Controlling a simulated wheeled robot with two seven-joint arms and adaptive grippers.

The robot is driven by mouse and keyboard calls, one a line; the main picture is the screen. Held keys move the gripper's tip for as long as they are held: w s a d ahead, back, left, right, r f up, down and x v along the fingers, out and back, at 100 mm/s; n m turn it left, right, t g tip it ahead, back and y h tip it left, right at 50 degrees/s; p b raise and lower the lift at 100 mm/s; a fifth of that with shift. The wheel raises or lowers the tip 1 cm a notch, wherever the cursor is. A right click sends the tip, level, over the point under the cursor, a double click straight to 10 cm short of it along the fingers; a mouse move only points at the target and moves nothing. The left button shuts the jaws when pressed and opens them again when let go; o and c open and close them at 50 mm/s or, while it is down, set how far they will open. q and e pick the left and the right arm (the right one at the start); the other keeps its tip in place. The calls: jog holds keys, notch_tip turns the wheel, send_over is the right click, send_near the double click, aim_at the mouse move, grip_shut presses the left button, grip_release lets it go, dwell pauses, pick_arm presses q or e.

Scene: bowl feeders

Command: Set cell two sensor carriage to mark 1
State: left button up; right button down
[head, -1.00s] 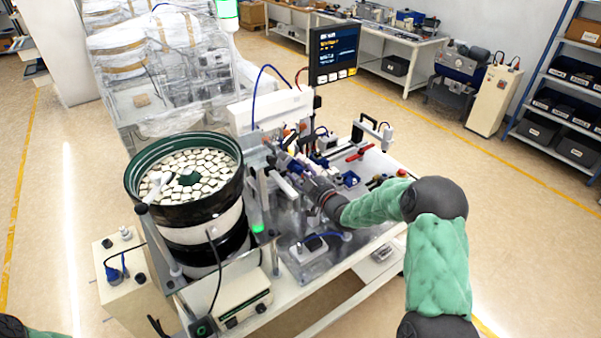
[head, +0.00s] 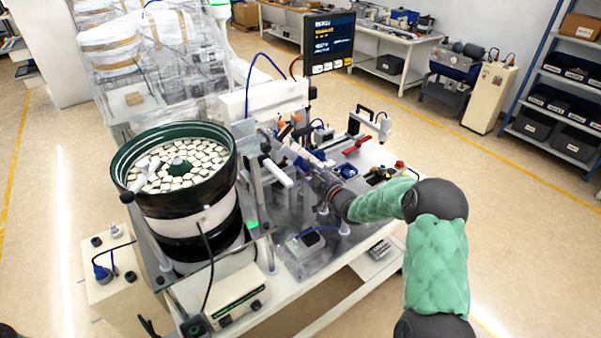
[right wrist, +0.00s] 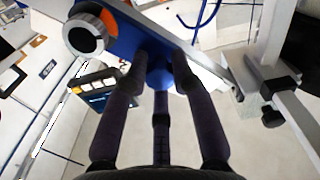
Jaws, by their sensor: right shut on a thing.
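My right gripper (head: 287,148) reaches in over the machine's table beside the bowl feeder. It also shows in the right wrist view (right wrist: 160,72), where its dark fingers are shut around a blue knob-like part (right wrist: 160,78). That part joins a blue body (right wrist: 125,35), which I take to be the sensor carriage, lying along a light metal rail (right wrist: 205,70). A round silver knob (right wrist: 86,34) sits at its upper left. The fingers hide part of the blue piece. I cannot make out the scale marks or the cell number. My left gripper is out of view.
The bowl feeder (head: 128,178) full of pale parts stands left of my gripper. A display (head: 330,42) rises behind it. A clear-covered box (head: 305,245) and a black-handled fixture (head: 372,122) stand close to my forearm. Open floor lies to the right.

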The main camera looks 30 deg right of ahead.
jog(key=d+f+b, duration=0.3)
jog(key=f+b, duration=0.1)
jog(key=f, duration=0.1)
jog(key=shift+d, duration=0.3)
jog(key=shift+f, duration=0.2)
jog(key=c, duration=1.1)
grip_release()
jog(key=shift+o, duration=0.4)
jog(key=shift+w+d, duration=0.1)
jog(key=shift+d, duration=0.15)
jog(key=shift+r, duration=0.1)
jog(key=shift+a+r, duration=0.1)
jog(key=shift+r, duration=0.05)
jog(key=s, duration=1.2)
jog(key=shift+d, duration=0.45)
